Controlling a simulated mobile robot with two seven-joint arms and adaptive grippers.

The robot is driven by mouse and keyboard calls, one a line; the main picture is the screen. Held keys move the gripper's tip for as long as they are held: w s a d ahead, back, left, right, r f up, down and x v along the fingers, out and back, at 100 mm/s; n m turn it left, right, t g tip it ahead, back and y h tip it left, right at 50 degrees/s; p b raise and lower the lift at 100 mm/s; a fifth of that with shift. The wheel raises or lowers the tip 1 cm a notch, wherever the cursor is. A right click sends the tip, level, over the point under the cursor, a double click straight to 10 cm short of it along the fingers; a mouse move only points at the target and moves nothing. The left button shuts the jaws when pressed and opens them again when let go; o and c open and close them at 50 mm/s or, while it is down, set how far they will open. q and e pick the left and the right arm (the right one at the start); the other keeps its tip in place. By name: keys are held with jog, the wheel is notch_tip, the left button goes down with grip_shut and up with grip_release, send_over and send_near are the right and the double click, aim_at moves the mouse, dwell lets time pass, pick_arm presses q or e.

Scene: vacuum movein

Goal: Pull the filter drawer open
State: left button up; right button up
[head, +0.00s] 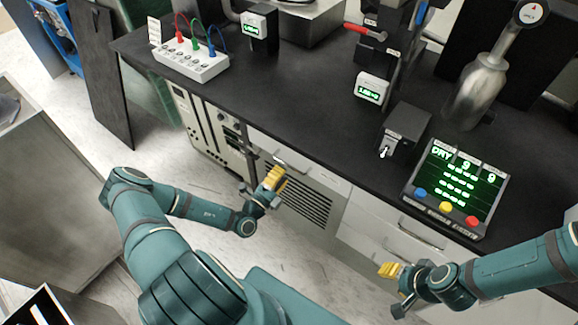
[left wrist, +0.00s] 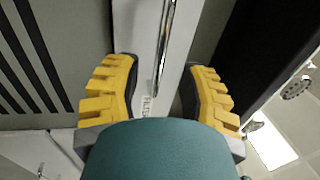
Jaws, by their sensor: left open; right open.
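The filter drawer (head: 322,178) is a white front under the black counter, above a slatted vent. It looks shut. Its metal bar handle (head: 291,161) shows in the head view, partly behind my left gripper (head: 274,177). In the left wrist view the handle (left wrist: 165,45) runs up between the open yellow fingers of my left gripper (left wrist: 163,85), with a gap on both sides. A small printed label (left wrist: 147,105) sits on the drawer front, too small to read surely. My right gripper (head: 390,270) is open and empty, in front of the drawers at right.
The slatted vent (head: 300,204) is below the filter drawer. Other white drawers with a bar handle (head: 422,236) are to the right. A control panel (head: 455,188) and a white socket box (head: 190,62) stand on the counter (head: 290,105). The floor (head: 207,253) shows at left.

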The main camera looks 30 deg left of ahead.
aim_at(289, 165)
pick_arm(q)
jog(key=shift+x, duration=2.2)
grip_shut()
